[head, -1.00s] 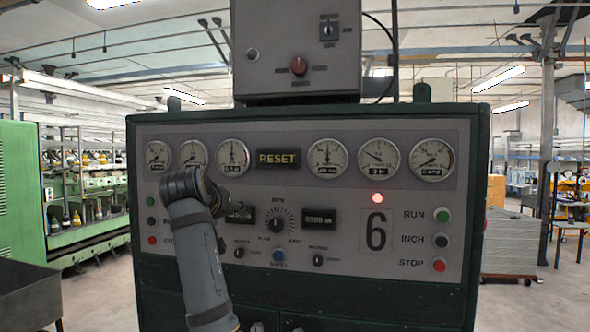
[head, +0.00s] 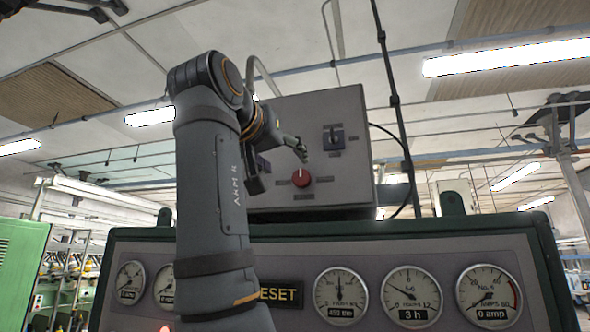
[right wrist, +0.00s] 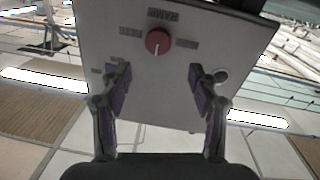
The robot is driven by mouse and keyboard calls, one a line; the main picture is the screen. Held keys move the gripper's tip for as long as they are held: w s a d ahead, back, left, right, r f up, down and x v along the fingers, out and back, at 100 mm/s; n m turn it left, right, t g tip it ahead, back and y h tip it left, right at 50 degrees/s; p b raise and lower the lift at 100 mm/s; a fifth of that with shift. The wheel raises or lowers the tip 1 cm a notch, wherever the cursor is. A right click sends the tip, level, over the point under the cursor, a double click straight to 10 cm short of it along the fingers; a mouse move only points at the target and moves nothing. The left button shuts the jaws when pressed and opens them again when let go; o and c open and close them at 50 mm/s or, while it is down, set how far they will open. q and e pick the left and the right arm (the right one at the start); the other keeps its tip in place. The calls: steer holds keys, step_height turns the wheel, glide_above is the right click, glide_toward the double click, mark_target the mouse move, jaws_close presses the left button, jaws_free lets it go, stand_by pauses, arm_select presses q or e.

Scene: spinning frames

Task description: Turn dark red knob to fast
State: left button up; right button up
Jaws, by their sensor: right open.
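The dark red knob (head: 301,177) is on the front of a grey control box (head: 340,185) on top of the machine. Its white mark points up in the head view. Small labels lie around it, too blurred to read. It also shows in the right wrist view (right wrist: 158,41), where the picture is upside down. My right gripper (head: 300,148) is raised in front of the box, just above the knob in the head view. In the right wrist view its two fingers (right wrist: 158,82) are spread wide and empty, with the knob between and beyond them, apart from both.
A round fitting (right wrist: 220,75) is near the right finger in the wrist view. A black cable loops beside the box.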

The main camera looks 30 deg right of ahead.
mark_target(300, 176)
steer(key=p+x, duration=0.1)
steer(key=x, duration=0.5)
steer(key=shift+s+f, duration=0.1)
steer(key=shift+s, duration=0.05)
steer(key=x, duration=0.2)
steer(key=shift+d+f, duration=0.1)
steer(key=shift+d, duration=0.2)
steer(key=shift+p, duration=0.3)
steer(key=shift+a, duration=0.25)
steer(key=shift+d, duration=0.15)
steer(key=c, duration=0.4)
arm_select(q)
steer(key=shift+w+d+r, duration=0.9)
steer(key=shift+d+r, duration=0.05)
steer(key=shift+r, duration=0.25)
arm_select(e)
steer(key=c, duration=0.8)
